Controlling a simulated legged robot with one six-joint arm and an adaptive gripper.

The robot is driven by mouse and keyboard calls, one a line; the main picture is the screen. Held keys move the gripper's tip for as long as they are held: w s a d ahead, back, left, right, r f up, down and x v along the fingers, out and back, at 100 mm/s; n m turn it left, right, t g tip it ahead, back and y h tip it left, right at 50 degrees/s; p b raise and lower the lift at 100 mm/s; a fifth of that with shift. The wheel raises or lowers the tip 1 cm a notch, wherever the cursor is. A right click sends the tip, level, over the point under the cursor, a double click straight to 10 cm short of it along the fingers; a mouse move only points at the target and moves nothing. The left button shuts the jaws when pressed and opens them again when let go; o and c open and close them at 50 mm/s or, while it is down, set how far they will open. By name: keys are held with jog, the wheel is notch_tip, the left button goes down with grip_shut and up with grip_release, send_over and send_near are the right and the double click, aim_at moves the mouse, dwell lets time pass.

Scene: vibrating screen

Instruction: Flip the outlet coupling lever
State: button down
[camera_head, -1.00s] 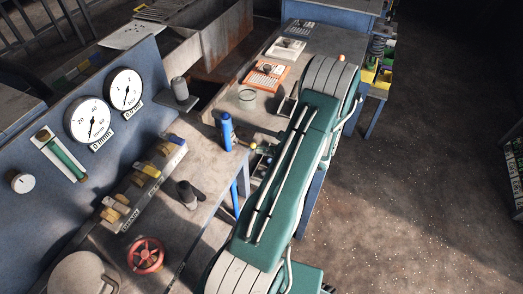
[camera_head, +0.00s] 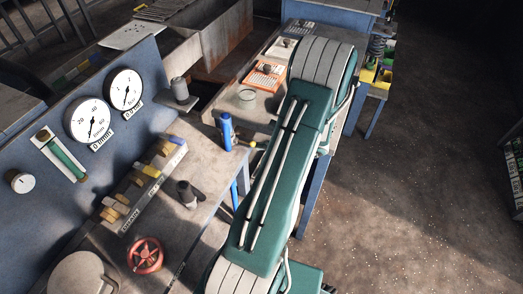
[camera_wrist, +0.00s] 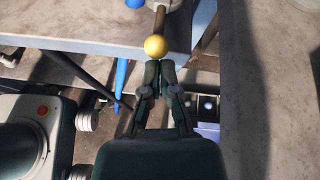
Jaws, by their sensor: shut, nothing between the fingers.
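A rod with a yellow ball end (camera_wrist: 155,46), which looks like the coupling lever, points down toward my gripper from the bench edge in the wrist view. In the head view a small yellowish bit of it (camera_head: 252,144) shows beside my arm. My gripper (camera_wrist: 160,68) is shut and empty. Its fingertips are just below the ball, touching or very close; I cannot tell which. In the head view my green arm hides the gripper. A blue cylinder (camera_head: 226,131) stands at the bench corner, left of the lever.
The bench (camera_head: 205,165) carries a row of yellow and brown valve handles (camera_head: 145,180) and a red handwheel (camera_head: 145,255). A gauge panel (camera_head: 60,150) stands at the left. An orange tray (camera_head: 265,76) lies beyond. The floor at right is open.

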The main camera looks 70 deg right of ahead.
jog(key=w+r+g, duration=0.1)
jog(key=g, duration=0.1)
jog(key=r+g, duration=0.2)
jog(key=g, duration=0.1)
jog(key=w+r+g, duration=0.1)
jog(key=r+g, duration=0.1)
jog(key=shift+w+d+r, duration=0.1)
jog(key=shift+w, duration=0.2)
jog(key=shift+w+r+g, duration=0.3)
jog(key=shift+w+r, duration=0.05)
jog(key=shift+w+d+r+y, duration=0.15)
jog(key=shift+w+r, duration=0.15)
jog(key=shift+w, duration=0.25)
jog(key=shift+w+r+y, duration=0.15)
jog(key=shift+w+r, duration=0.15)
jog(key=shift+w, duration=0.2)
jog(key=shift+r, duration=0.1)
